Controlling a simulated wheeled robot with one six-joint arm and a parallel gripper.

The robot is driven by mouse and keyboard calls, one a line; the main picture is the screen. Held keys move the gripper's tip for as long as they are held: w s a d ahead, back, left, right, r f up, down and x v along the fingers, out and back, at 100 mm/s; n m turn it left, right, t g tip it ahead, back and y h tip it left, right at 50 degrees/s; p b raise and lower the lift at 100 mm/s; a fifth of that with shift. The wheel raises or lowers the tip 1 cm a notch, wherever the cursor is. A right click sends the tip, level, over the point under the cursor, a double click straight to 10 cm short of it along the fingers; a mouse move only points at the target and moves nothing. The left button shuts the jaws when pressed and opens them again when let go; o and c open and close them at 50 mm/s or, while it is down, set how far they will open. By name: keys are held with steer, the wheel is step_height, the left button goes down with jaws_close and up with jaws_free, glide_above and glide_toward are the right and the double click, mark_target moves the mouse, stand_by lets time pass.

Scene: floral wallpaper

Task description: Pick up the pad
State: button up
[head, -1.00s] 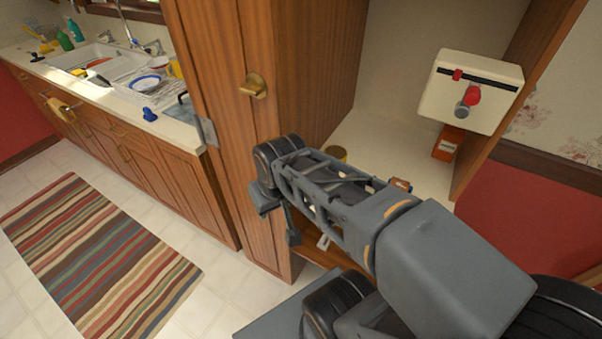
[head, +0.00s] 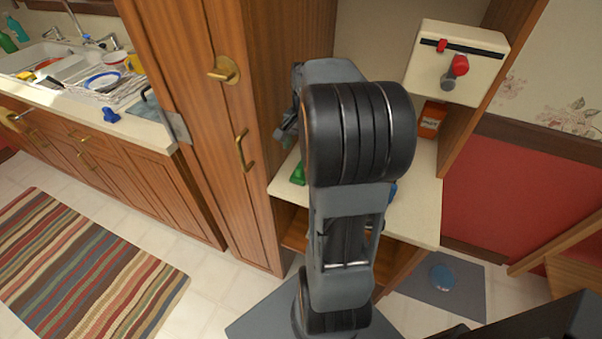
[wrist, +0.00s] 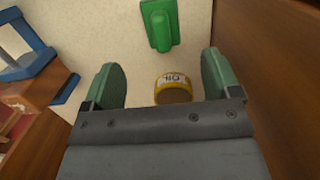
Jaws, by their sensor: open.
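No thing in view is clearly a pad. A green object (wrist: 158,24) with a raised middle lies on the pale shelf in the wrist view; green also shows beside my arm in the head view (head: 298,174). My gripper (wrist: 160,82) is open, its two green fingers apart over the shelf. A yellow-rimmed round tin (wrist: 173,88) with a label shows between and just beyond the fingers, partly hidden by the gripper body. The green object is farther off, past the fingertips. My arm hides most of the gripper in the head view.
A blue frame-like object (wrist: 28,52) is at the left of the wrist view. A wooden cabinet wall (wrist: 266,60) stands close on the right. A cream box (head: 455,62) with red knobs and an orange box (head: 431,120) are at the shelf's back. A grey mat (head: 415,285) lies on the floor.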

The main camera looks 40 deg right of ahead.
mark_target(301, 164)
steer(key=shift+s+a+f, duration=0.1)
steer(key=shift+a+f, duration=0.1)
steer(key=shift+f, duration=1.3)
steer(key=shift+s+a+f, duration=0.1)
steer(key=shift+a+f, duration=0.1)
steer(key=shift+f, duration=1.3)
steer(key=shift+a+f, duration=0.2)
steer(key=shift+f, duration=1.3)
steer(key=shift+c, duration=0.3)
steer(key=c, duration=1)
step_height(301, 164, up, 10)
steer(key=shift+r, duration=0.1)
steer(key=o, duration=0.3)
steer(key=shift+c, duration=0.8)
